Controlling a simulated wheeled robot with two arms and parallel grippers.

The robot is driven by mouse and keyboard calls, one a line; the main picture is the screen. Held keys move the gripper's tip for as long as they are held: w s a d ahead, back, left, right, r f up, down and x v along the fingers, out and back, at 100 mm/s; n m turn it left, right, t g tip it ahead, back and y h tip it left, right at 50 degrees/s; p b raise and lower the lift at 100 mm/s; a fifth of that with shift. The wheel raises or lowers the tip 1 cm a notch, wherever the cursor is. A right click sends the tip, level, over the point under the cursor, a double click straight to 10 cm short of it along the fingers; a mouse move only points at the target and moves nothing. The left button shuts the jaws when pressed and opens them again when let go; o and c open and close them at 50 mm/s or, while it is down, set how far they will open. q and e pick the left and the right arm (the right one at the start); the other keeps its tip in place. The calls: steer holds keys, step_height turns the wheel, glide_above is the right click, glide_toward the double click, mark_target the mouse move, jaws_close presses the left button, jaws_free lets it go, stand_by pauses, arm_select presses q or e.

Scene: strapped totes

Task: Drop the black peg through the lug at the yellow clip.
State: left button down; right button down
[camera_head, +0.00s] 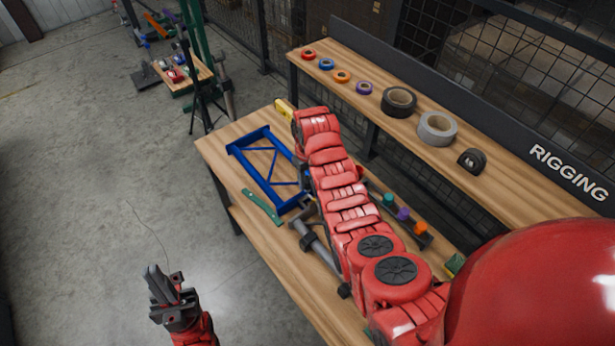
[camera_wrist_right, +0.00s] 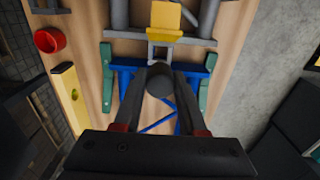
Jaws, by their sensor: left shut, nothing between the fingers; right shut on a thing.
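In the right wrist view, my right gripper (camera_wrist_right: 160,92) is shut on the black peg (camera_wrist_right: 160,79), whose round dark end faces the camera. The yellow clip (camera_wrist_right: 165,20) is beyond it at the top of the view. A small pale lug (camera_wrist_right: 158,52) shows between peg and clip, partly hidden by the peg, so I cannot tell whether they touch. The blue frame (camera_wrist_right: 128,65) lies behind the fingers; it also shows on the bench in the head view (camera_head: 240,144). There my right arm hides the right gripper, clip and peg. My left gripper (camera_head: 165,290) is shut and empty, away from the bench.
Green bars (camera_head: 262,206) and a grey tube (camera_head: 318,247) lie by the frame. A yellow block (camera_head: 285,109) sits at the bench's far end. A rack with coloured pieces (camera_head: 403,214) is right of my arm. A raised shelf (camera_head: 420,155) holds tape rolls.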

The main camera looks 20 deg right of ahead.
mark_target(308, 189)
steer(key=shift+f+b, duration=0.85)
steer(key=shift+f, duration=1.45)
steer(key=shift+f+b, duration=1.35)
steer(key=shift+f, duration=0.3)
steer(key=shift+c, duration=1.9)
jaws_free()
